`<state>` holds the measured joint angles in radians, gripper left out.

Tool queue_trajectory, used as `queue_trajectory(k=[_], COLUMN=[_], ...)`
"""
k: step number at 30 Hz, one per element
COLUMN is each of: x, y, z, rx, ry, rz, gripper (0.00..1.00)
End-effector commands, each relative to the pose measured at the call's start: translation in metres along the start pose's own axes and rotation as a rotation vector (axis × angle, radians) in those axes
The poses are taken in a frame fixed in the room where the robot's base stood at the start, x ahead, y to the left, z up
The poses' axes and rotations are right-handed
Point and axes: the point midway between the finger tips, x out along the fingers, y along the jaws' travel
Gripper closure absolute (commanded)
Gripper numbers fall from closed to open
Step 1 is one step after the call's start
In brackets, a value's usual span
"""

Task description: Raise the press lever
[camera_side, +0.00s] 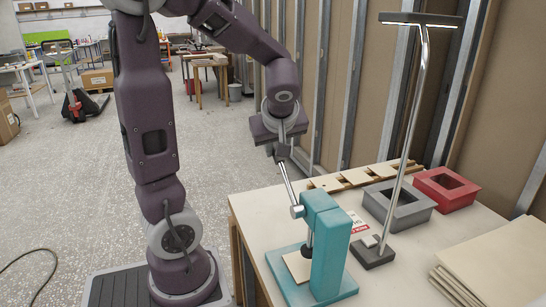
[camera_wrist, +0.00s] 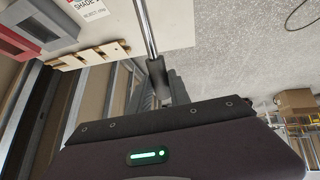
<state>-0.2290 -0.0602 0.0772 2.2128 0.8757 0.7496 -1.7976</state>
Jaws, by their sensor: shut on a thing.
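The teal press (camera_side: 328,243) stands at the near side of the table. Its silver lever (camera_side: 288,183) slants steeply up and to the left from the pivot at the press head. A pale square tile (camera_side: 296,266) lies on the press base under the ram. My gripper (camera_side: 281,151) is shut on the lever's dark handle at its upper end. In the wrist view the lever rod (camera_wrist: 149,30) runs down to the dark grip (camera_wrist: 157,75).
A tall desk lamp (camera_side: 415,115) stands right of the press. A grey tray (camera_side: 398,206) and a red tray (camera_side: 445,188) sit behind it. A row of wood samples (camera_side: 355,176) lies along the wall. Stacked boards (camera_side: 490,270) lie front right. Left of the lever is open.

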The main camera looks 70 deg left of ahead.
Motion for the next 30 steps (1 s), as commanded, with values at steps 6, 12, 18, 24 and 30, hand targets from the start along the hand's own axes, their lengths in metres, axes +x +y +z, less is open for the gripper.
queue_trajectory(k=[6,12,18,24,30], x=[-0.032,-0.057,-0.077,-0.09,-0.097], y=[0.008,0.013,0.017,0.018,0.019], z=[0.008,0.018,0.03,0.041,0.048], rx=[0.051,0.085,0.113,0.132,0.144], ry=[0.195,0.372,0.521,0.629,0.692], rz=[0.01,0.011,0.011,0.011,0.009], gripper=[1.0,1.0,1.0,1.0,1.0])
